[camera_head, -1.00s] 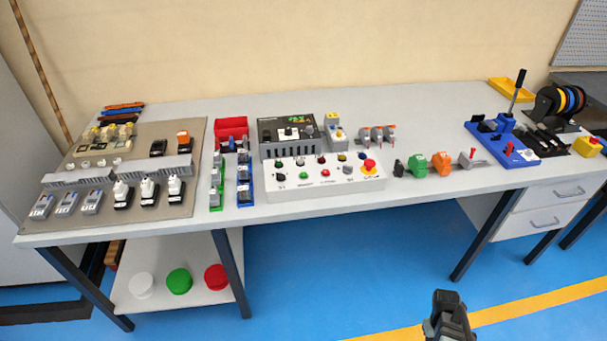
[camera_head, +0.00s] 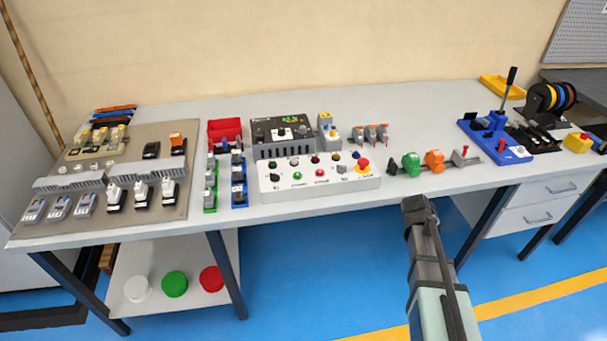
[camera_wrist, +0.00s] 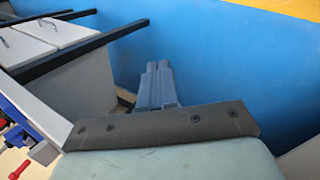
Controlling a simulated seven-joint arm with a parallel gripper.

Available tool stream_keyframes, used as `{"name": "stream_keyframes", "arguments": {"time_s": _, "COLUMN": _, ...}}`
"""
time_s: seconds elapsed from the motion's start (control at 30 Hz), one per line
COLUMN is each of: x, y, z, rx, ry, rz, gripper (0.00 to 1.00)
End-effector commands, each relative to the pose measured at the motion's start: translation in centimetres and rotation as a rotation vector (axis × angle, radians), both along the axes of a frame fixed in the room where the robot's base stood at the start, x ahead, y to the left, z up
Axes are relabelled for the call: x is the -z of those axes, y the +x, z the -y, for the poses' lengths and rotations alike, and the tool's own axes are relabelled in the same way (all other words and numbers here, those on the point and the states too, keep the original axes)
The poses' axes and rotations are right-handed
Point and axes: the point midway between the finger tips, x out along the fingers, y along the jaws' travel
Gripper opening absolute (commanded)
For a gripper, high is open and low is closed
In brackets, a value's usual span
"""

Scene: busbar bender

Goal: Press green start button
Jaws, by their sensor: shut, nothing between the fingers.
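The green start button (camera_head: 297,175) is a small round button on the front of the white control box (camera_head: 315,188), near the middle of the bench. A red button (camera_head: 320,173) sits just right of it. My gripper (camera_head: 416,204) is in front of the bench's front edge, to the right of the control box and apart from it. In the wrist view its fingers (camera_wrist: 158,68) are together and empty, with blue floor behind them. The control box is not seen in the wrist view.
A red mushroom button (camera_head: 362,165) on a yellow base stands at the box's right end. Green and orange clamps (camera_head: 411,163) stand on the bench right of the box. A black machine (camera_head: 283,134) stands behind it. The bench's front edge (camera_head: 330,207) near the box is clear.

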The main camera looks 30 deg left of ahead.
Motion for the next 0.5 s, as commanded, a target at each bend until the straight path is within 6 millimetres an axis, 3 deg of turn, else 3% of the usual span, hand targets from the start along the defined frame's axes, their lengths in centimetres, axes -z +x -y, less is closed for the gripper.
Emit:
{"name": "stream_keyframes", "arguments": {"time_s": 0.2, "x": -6.2, "y": 2.7, "z": -4.3, "rx": -0.109, "ry": -0.029, "rz": 0.087, "gripper": 0.00}}
{"name": "stream_keyframes", "arguments": {"time_s": 0.5, "x": -14.1, "y": 4.6, "z": -11.0, "rx": -0.268, "ry": -0.077, "rz": 0.179, "gripper": 0.00}}
